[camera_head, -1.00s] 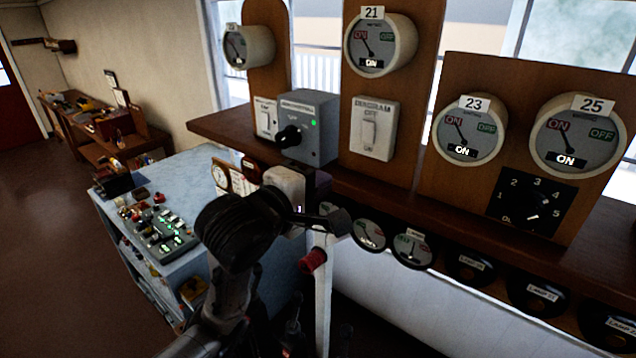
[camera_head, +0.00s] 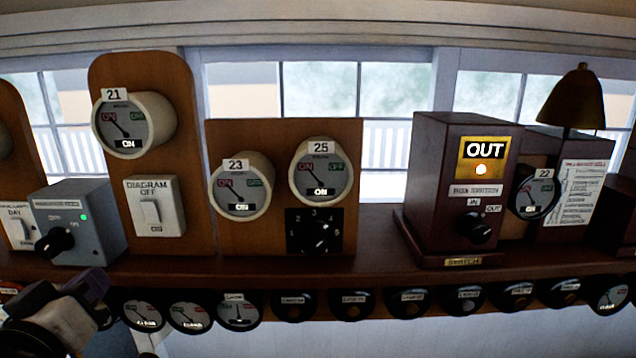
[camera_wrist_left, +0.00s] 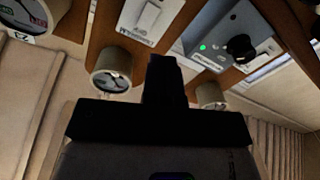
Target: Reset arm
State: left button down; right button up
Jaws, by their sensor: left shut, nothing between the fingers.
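My left gripper (camera_head: 92,284) is at the lower left of the head view, in front of the shelf and below the grey switch box (camera_head: 78,222). In the left wrist view its dark fingers (camera_wrist_left: 165,72) are together with nothing between them. The grey box with its black knob and green light also shows in the left wrist view (camera_wrist_left: 222,35), beyond the fingers. I see no contact between the gripper and the box. My right gripper is not in view.
A long wooden shelf (camera_head: 370,268) carries dials 21 (camera_head: 133,122), 23 (camera_head: 242,188) and 25 (camera_head: 321,172), a diagram switch (camera_head: 155,207), a dark box reading OUT (camera_head: 460,190) and a bell (camera_head: 574,98). Several round gauges hang below its edge.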

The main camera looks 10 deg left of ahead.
pick_arm(q)
jog(key=s+d+f+m+g+h, duration=0.1)
jog(key=d+f+m+g, duration=0.15)
jog(key=f, duration=0.65)
jog(key=s+d+f+m+g+h+p, duration=0.15)
jog(key=d+f+m, duration=0.25)
jog(key=f, duration=0.6)
jog(key=s+d+f+m+g, duration=0.1)
jog(key=d+f+m+g, duration=0.15)
jog(key=f, duration=0.65)
jog(key=s+d+f+g+h, duration=0.1)
jog(key=s+d+f+g, duration=0.3)
jog(key=s+f, duration=1.5)
jog(key=s+g, duration=0.2)
jog(key=g, duration=0.1)
jog(key=shift+s+d+p, duration=0.2)
jog(key=shift+s+p, duration=0.1)
jog(key=shift+p, duration=0.1)
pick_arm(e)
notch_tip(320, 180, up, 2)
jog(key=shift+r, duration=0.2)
pick_arm(q)
jog(key=shift+g+h, duration=0.25)
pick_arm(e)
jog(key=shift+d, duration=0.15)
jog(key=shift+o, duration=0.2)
